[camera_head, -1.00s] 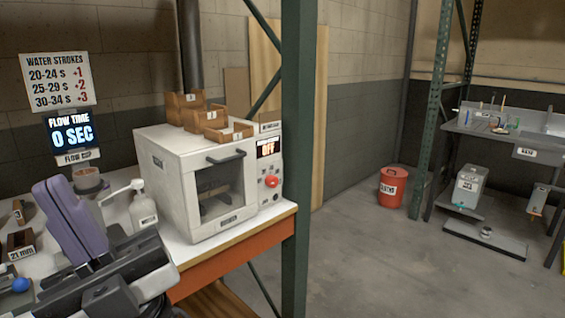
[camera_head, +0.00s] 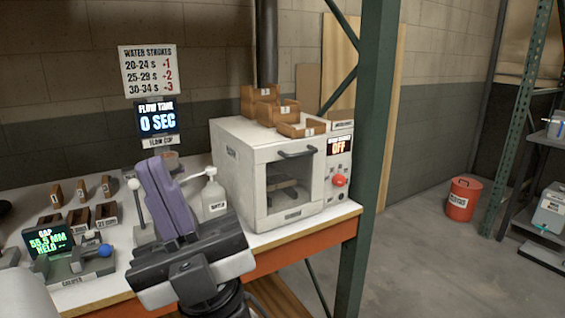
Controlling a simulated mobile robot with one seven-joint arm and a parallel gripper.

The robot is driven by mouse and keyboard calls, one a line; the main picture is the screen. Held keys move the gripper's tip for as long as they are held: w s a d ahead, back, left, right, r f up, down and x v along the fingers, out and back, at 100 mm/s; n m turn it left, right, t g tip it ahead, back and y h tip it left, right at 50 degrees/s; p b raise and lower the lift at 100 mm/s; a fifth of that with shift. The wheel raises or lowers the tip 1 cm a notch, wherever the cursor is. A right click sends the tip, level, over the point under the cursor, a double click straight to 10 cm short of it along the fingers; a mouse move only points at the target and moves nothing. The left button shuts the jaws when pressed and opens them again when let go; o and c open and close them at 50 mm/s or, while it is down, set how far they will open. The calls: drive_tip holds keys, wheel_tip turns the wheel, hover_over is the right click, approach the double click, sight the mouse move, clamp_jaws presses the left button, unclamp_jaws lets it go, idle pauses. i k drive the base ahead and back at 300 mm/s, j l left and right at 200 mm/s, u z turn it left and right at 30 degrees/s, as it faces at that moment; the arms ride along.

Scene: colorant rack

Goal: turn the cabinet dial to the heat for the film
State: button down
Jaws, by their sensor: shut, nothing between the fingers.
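The white cabinet (camera_head: 237,165) stands on the bench with its glass door closed and a handle at the door's top. At the right of its front is a panel with a lit display (camera_head: 339,146) reading OFF. Below the display is a round red knob (camera_head: 340,180), the likely dial; its marks are too small to read. My gripper (camera_head: 157,172), with purple fingers, is shut and empty. It is in front of the bench, left of the cabinet in the picture and apart from the knob.
A green rack post (camera_head: 370,150) stands just right of the cabinet. Small wooden boxes (camera_head: 276,113) sit on the cabinet's top. A white pump bottle (camera_head: 214,198) stands left of it. Open floor lies right, with a red bin (camera_head: 463,200).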

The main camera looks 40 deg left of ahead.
sight(339, 180)
drive_tip(key=i+l, duration=0.2)
drive_tip(key=i, duration=0.2)
drive_tip(key=i+l+u, duration=0.1)
drive_tip(key=i+l, duration=0.15)
drive_tip(key=i, duration=0.2)
